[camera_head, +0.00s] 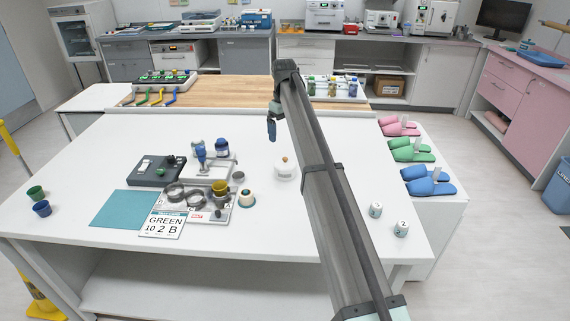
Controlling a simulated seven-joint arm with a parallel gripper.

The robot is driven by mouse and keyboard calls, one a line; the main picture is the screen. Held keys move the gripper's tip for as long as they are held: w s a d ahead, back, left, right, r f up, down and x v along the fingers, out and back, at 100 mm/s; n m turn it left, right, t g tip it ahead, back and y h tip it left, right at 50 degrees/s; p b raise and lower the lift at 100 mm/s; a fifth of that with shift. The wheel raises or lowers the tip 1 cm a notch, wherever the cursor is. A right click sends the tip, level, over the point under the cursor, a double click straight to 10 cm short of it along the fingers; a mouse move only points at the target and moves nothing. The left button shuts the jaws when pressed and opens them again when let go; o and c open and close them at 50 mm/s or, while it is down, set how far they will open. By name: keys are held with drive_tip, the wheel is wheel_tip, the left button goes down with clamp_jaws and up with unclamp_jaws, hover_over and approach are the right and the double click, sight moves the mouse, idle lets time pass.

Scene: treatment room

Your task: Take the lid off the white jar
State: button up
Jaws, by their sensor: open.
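The white jar (285,172) stands upright on the white table, right of the middle group of items. Its white lid (285,162) is on top, with a small tan knob. My gripper (271,138) hangs above and beyond the jar, a little to its left in the picture, and points down. It is open and apart from the jar, with nothing seen in it. The fingers are small and seen nearly edge-on. My arm crosses the picture just right of the jar and hides part of the table.
Left of the jar stand a grey scale (157,171), a white device with a blue bottle, rings and small pots. Two white numbered cups (376,210) stand at right. The table's front middle is clear.

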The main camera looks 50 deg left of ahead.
sight(285, 158)
drive_tip(key=f, duration=1.2)
drive_tip(key=shift+w, duration=0.2)
drive_tip(key=shift+d, duration=0.1)
drive_tip(key=c, duration=1.2)
